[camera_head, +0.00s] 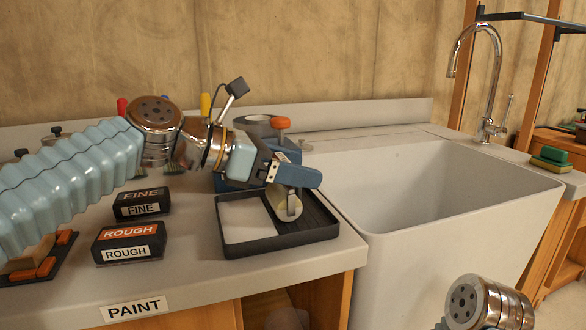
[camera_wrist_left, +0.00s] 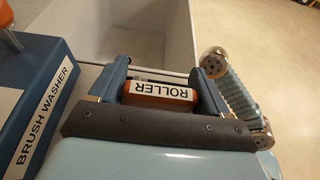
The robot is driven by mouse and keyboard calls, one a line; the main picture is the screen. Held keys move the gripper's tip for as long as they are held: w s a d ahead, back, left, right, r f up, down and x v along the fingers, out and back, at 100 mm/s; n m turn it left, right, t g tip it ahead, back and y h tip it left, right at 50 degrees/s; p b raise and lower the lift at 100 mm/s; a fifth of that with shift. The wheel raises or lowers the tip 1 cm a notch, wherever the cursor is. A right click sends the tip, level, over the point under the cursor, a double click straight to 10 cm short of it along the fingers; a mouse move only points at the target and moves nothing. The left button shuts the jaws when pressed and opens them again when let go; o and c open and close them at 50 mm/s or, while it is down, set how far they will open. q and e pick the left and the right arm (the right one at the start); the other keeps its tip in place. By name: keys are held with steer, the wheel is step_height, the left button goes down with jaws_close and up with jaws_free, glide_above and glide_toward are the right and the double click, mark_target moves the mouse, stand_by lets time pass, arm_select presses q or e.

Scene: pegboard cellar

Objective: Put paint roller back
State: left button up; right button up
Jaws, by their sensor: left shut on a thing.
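My left gripper (camera_head: 300,177) reaches in from the left over the black tray (camera_head: 283,246). It is shut on the paint roller, whose cream cylinder (camera_head: 284,203) hangs below the fingers at the tray's right part. I cannot tell whether the cylinder touches the tray. In the left wrist view the roller's orange handle (camera_wrist_left: 160,91), labelled ROLLER, lies between the two fingers of the left gripper (camera_wrist_left: 160,78). My right gripper is out of view; only part of my right arm shows at the lower right.
The blue brush washer (camera_wrist_left: 45,95) stands close beside the gripper. Blocks labelled FINE (camera_head: 140,204) and ROUGH (camera_head: 128,243) sit left of the tray. A deep white sink (camera_head: 450,240) with a tall tap (camera_head: 490,80) adjoins the counter at right. A PAINT label (camera_head: 135,307) marks the front edge.

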arm_select(q)
steer(key=o, duration=1.1)
steer(key=shift+f, duration=0.1)
steer(key=shift+a+r, duration=0.1)
steer(key=shift+r, duration=0.1)
steer(key=v, duration=1.2)
steer(key=shift+p, duration=0.45)
